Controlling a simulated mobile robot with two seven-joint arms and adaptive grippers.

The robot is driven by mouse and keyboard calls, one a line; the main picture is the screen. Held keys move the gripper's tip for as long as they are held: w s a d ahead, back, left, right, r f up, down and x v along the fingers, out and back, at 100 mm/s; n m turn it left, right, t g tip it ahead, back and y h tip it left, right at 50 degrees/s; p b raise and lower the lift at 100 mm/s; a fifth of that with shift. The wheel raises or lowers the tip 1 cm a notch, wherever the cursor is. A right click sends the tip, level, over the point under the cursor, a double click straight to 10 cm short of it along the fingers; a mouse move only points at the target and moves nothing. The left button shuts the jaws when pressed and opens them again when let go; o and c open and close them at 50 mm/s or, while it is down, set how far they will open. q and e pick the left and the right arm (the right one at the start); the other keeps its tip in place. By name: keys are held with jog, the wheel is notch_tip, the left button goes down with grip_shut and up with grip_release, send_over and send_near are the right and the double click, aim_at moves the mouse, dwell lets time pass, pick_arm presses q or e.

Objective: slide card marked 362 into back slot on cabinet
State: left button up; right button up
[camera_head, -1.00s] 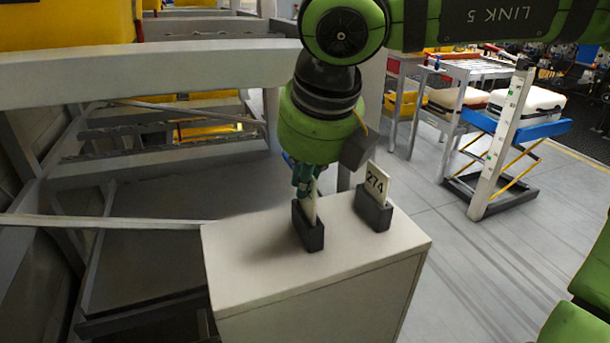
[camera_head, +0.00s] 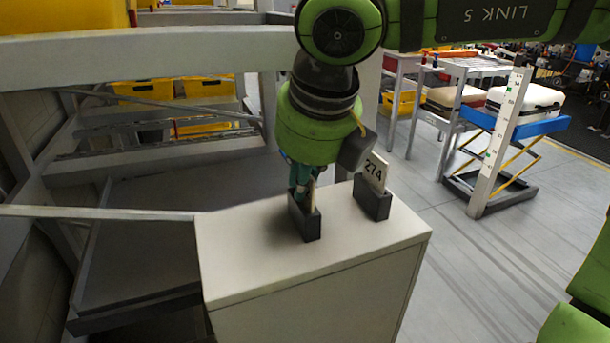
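A white cabinet (camera_head: 255,278) stands in front of me with two dark slot holders on its top. The right holder (camera_head: 372,203) has a white card marked 274 (camera_head: 375,171) upright in it, leaning slightly. My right gripper (camera_head: 301,183) points down at the left holder (camera_head: 304,220). Its teal fingers appear shut on a pale card (camera_head: 312,194), whose lower part is inside the left holder. The fingertips are close to the holder's upper rim. The number on this card is hidden, so I cannot read 362. My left gripper is not in view.
A grey metal rack with yellow bins (camera_head: 209,87) stands behind and left of the cabinet. A white post (camera_head: 500,140) and a blue lift table (camera_head: 535,127) with pale cases stand to the right. The cabinet's front top is clear.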

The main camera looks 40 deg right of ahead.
jog(key=shift+o, duration=0.7)
jog(key=shift+f, duration=0.1)
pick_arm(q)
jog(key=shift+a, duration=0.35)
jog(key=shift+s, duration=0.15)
pick_arm(e)
jog(key=shift+r, duration=0.2)
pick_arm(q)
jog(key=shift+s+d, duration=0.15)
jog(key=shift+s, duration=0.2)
pick_arm(e)
jog(key=v, duration=0.7)
jog(key=shift+r, duration=0.3)
jog(key=shift+s, duration=0.15)
